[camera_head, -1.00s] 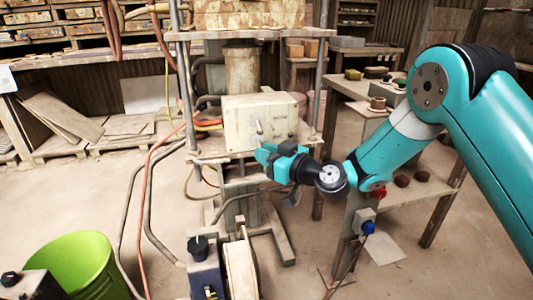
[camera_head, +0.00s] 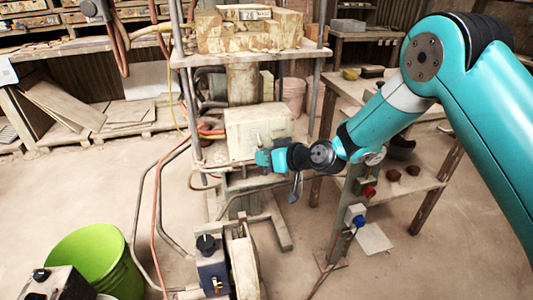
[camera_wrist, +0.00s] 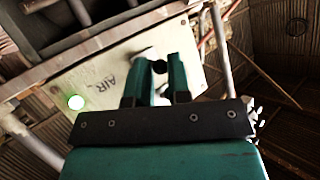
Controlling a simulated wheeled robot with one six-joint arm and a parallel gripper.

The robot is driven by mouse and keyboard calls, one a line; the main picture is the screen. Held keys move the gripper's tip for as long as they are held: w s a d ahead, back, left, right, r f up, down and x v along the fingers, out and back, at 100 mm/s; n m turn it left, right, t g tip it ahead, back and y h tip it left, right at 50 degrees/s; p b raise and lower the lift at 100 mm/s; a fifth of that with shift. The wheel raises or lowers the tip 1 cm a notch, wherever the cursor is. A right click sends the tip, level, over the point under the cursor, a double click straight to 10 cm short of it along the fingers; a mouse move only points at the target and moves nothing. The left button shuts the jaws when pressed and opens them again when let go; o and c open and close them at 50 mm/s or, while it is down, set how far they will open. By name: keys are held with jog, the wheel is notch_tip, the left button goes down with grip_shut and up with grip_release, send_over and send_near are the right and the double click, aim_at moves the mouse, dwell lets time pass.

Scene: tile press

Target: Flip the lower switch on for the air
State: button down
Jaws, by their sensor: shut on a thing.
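The pale control box (camera_head: 250,128) is mounted on the press frame in the head view. In the wrist view its panel (camera_wrist: 105,85) fills the middle, with "AIR" written on it and a lit green lamp (camera_wrist: 76,102). My gripper (camera_head: 263,158) is at the lower front of the box. In the wrist view its fingers (camera_wrist: 160,72) stand either side of a small dark round switch end (camera_wrist: 159,67) and are shut on it. The switch's lever is mostly hidden by the fingers, so its tilt cannot be told.
A green bucket (camera_head: 98,258) stands at the lower left. A side table post to the right of the press carries a red knob (camera_head: 369,192) and a blue knob (camera_head: 358,221). Hoses run down the press's left side.

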jog(key=c, duration=1.1)
grip_release()
jog(key=shift+a, duration=0.1)
jog(key=b+v, duration=0.1)
jog(key=v, duration=1.6)
jog(key=shift+s+b, duration=0.15)
jog(key=shift+b, duration=0.25)
jog(key=shift+r, duration=0.1)
